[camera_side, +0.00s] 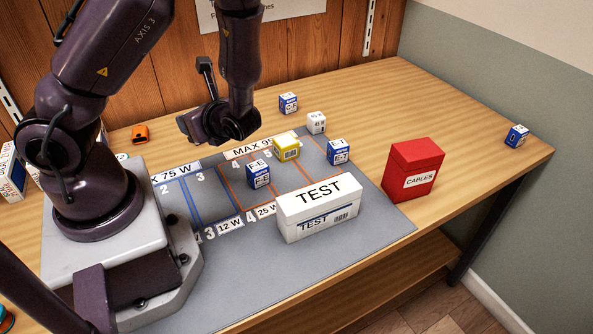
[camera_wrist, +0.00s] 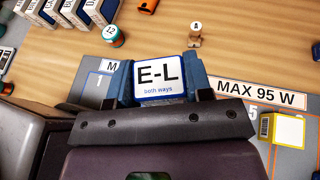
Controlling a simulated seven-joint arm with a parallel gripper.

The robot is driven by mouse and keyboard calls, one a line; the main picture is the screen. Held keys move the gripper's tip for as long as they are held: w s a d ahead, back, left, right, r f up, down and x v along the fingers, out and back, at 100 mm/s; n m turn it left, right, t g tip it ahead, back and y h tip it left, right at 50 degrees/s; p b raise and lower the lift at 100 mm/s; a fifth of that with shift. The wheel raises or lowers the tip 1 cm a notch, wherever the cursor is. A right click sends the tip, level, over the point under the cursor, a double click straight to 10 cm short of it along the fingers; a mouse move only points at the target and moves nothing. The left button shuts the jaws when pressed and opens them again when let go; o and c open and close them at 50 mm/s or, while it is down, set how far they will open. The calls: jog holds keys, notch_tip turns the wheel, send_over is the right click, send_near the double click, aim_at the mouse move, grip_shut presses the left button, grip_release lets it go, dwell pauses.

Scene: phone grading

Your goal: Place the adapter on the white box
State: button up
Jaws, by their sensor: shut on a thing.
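My gripper (camera_wrist: 161,84) is shut on a small blue-and-white adapter box (camera_wrist: 160,76), whose white face reads "E-L both ways" in the wrist view. Its blue fingers press on both sides. In the side view my gripper (camera_side: 212,122) hangs above the grey mat, near the back, left of the yellow box; the held adapter is hidden there. The white box (camera_side: 318,212), marked TEST, stands on the mat's front right part, to the right of and below my gripper in the picture. Its lid is on and its top looks bare.
A blue-white box (camera_side: 258,174) and a yellow box (camera_side: 286,148) stand on the mat (camera_side: 375,225). Another blue-white box (camera_side: 338,152) is at its right edge. A red CABLES box (camera_side: 412,168) stands right of the white box. More small boxes sit farther back.

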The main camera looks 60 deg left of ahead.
jog(key=w+d+m+t, duration=0.5)
jog(key=w+d+t, duration=0.15)
jog(key=d, duration=0.25)
notch_tip(320, 180, up, 4)
jog(key=f+m+t+h, duration=0.1)
jog(key=m+t+h, duration=0.2)
jog(key=m+t, duration=0.45)
send_over(306, 198)
jog(key=shift+f, duration=3.55)
jog(key=o, duration=0.9)
jog(key=shift+f, duration=0.1)
